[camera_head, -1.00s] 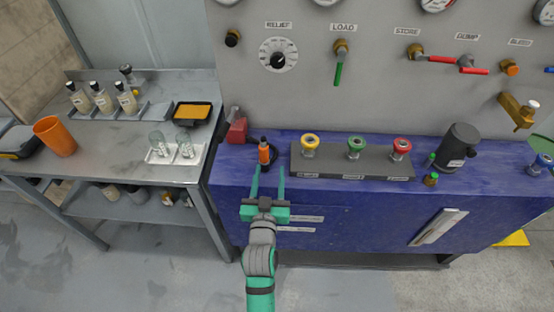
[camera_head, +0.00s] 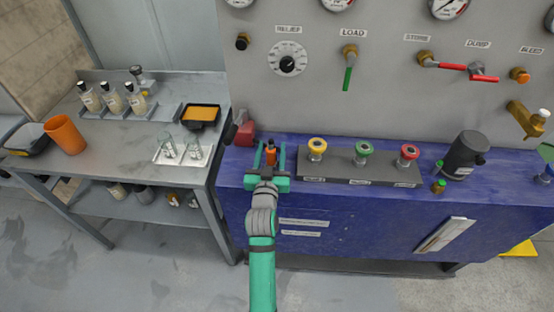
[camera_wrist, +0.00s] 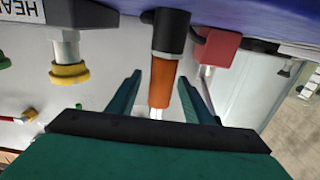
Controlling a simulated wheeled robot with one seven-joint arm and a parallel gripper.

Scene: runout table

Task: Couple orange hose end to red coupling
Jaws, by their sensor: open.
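The orange hose end (camera_head: 271,156) stands upright on the blue bench top, left of the coupling block. My gripper (camera_head: 268,158) is open, with one finger on each side of it. In the wrist view the orange hose end (camera_wrist: 162,82) with its black upper part lies between the open fingers of my gripper (camera_wrist: 160,92), with gaps visible on both sides. The red coupling (camera_head: 408,154) is at the right end of the dark block, with the green coupling (camera_head: 363,152) in the middle and the yellow coupling (camera_head: 317,148) at the left.
A red block-like object (camera_head: 244,132) stands just behind and left of the hose end. A dark cylinder (camera_head: 465,155) stands right of the couplings. Panel valves, including the green LOAD handle (camera_head: 348,78), hang above. A side table (camera_head: 120,143) stands at left.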

